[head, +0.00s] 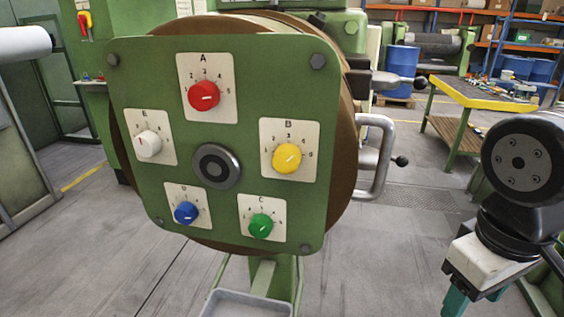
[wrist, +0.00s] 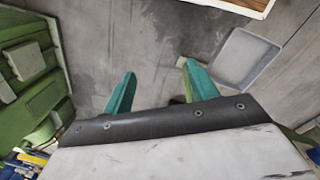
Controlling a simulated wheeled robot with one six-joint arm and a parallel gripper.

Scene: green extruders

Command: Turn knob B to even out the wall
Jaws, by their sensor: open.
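Knob B (head: 286,158) is a round yellow knob on a cream plate marked B, with numbers around it, on the right of the green panel (head: 240,120) in the head view. A short white mark shows on its face; I cannot read its exact setting. My gripper (wrist: 158,70) has two teal fingers, spread apart with nothing between them, over the grey floor. In the head view it is low on the right, well apart from knob B and partly cut off by the frame. The wrist view does not show knob B. I cannot make out the wall being evened.
Red knob A (head: 204,95), white knob E (head: 148,144), blue knob D (head: 186,213) and green knob C (head: 261,225) surround a dark central hub (head: 216,167). A metal handle (head: 377,160) sticks out right of the panel. A grey tray (wrist: 243,60) lies low. A workbench (head: 470,98) stands behind.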

